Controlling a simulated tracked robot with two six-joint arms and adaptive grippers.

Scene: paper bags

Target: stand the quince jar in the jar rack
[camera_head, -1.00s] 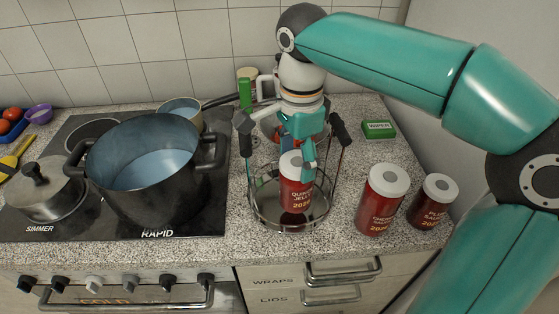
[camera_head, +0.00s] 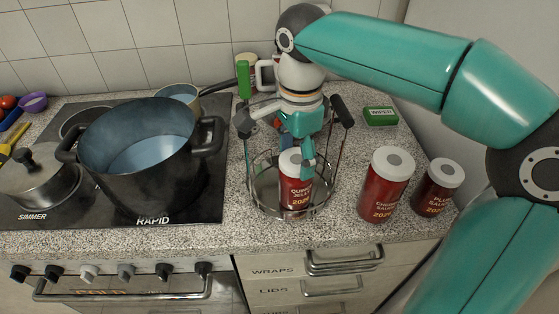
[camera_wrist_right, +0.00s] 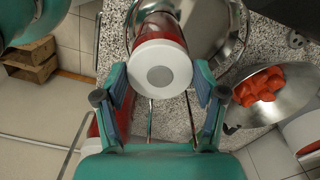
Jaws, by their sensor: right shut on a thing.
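The quince jar (camera_head: 296,188), red with a white lid and a "Quince Jelly" label, is upright inside the round wire jar rack (camera_head: 262,207). My right gripper (camera_head: 303,155) comes from above and is shut on it near the lid. In the right wrist view, the jar's lid (camera_wrist_right: 160,70) lies between the two fingers (camera_wrist_right: 160,92), with the rack's shiny floor (camera_wrist_right: 205,25) beyond. I cannot tell whether the jar's base touches the rack floor. My left gripper is not in view.
The cherry sauce jar (camera_head: 384,190) and plum sauce jar (camera_head: 436,190) stand right of the rack. A large dark pot (camera_head: 140,165) is on the stove at left. A green "Wiped" block (camera_head: 380,116) lies behind. The rack's black-gripped handles (camera_head: 341,111) rise close to my gripper.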

